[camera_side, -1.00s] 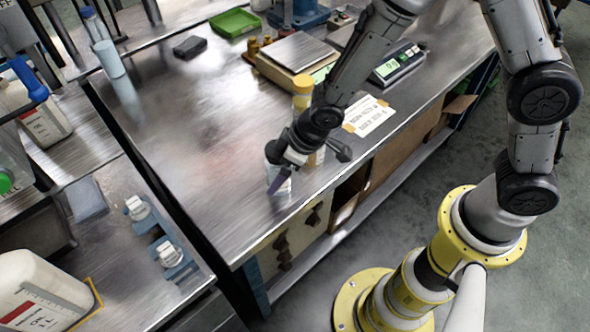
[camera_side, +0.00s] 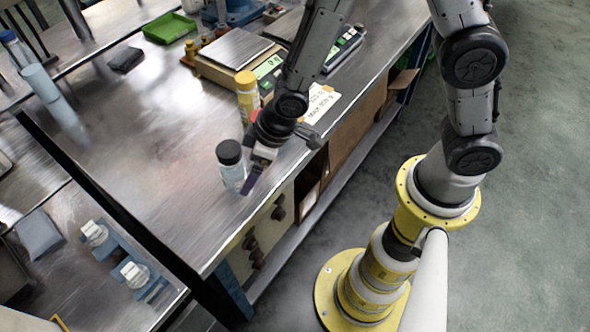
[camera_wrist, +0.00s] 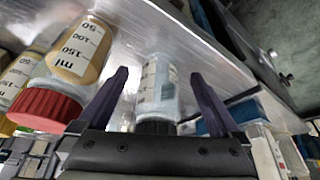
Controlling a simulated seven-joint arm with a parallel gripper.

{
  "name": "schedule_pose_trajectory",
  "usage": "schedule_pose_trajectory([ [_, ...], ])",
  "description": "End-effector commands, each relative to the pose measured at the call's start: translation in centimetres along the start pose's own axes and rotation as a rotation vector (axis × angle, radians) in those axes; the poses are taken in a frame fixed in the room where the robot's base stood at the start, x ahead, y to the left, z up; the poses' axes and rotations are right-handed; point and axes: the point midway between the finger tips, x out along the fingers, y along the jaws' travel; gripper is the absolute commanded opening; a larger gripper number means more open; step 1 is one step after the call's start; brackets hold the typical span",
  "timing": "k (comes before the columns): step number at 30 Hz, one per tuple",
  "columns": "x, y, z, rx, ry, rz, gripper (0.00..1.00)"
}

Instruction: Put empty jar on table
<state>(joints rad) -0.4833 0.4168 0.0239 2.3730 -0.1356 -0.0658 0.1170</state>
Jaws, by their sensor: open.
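The empty jar (camera_side: 232,178) is clear with a black lid. It stands upright on the metal table (camera_side: 150,165) near its front edge. My gripper (camera_side: 251,183) is low beside it, on its right in the side view. In the wrist view the jar (camera_wrist: 158,88) shows between the two spread purple fingers of my gripper (camera_wrist: 160,76), with gaps on both sides. The fingers are open and hold nothing. The jar looks clear inside, with measuring marks on its side. My wrist hides part of the table behind it in the side view.
In the wrist view a red-lidded jar (camera_wrist: 80,50) with amber contents is close to the left finger. A scale (camera_side: 236,50) stands farther back. The table left of the empty jar is clear.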

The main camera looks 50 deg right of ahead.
Motion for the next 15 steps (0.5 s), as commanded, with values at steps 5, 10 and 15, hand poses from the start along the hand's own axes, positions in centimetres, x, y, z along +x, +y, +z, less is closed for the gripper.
schedule_pose_trajectory([
  [5,-1.6,0.0,3.7,0.0,0.0,0.001,1.0],
  [10,-2.7,0.1,6.5,0.0,0.0,0.001,1.0],
  [15,-3.3,0.1,7.9,0.0,0.0,0.001,1.0],
])
